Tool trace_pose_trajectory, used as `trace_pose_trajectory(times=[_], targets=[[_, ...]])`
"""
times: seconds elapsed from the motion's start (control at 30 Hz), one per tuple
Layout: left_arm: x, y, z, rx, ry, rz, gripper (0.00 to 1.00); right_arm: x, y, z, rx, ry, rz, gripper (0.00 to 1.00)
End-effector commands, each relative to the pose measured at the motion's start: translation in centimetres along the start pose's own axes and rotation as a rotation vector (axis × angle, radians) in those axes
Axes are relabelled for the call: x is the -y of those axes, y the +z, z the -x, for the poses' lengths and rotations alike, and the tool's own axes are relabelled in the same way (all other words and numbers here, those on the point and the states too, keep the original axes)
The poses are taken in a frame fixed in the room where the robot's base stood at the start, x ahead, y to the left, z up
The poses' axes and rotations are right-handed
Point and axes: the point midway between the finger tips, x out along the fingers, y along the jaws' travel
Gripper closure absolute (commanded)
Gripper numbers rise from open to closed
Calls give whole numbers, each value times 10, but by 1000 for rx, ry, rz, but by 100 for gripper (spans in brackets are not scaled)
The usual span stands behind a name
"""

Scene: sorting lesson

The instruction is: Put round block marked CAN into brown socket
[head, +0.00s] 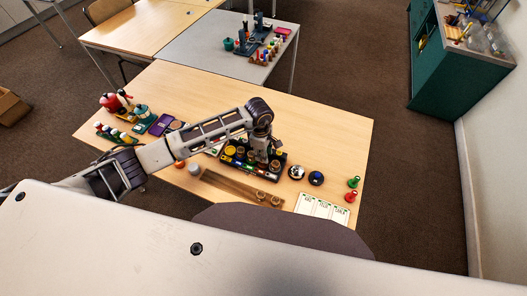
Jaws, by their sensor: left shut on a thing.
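My left gripper (262,158) points down over the dark tray (227,163) on the near wooden table. It is shut on a small block that is mostly hidden by the fingers; I cannot read any mark on it. The tray holds a yellow round piece (230,151) and several brown and coloured round parts; which of them is the brown socket is too small to tell. A black-and-white round block (296,172) and a dark blue round block (316,178) lie right of the tray. Their marks are unreadable. My right gripper is not in view.
A brown wooden board (230,187) with round parts lies in front of the tray. White cards (322,207), a green peg (353,182) and a red peg (350,196) stand at the right. Several toys crowd the left side. The table's back right is clear.

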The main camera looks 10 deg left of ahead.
Motion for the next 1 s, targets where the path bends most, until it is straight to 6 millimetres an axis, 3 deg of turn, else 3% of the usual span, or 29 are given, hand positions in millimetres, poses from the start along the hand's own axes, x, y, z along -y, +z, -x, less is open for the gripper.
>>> trace_pose_trajectory(times=[0.3,1.0], targets=[[1,-1,-18,0,-1,0,85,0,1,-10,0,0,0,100],[0,-1,-18,0,0,0,85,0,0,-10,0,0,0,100]])
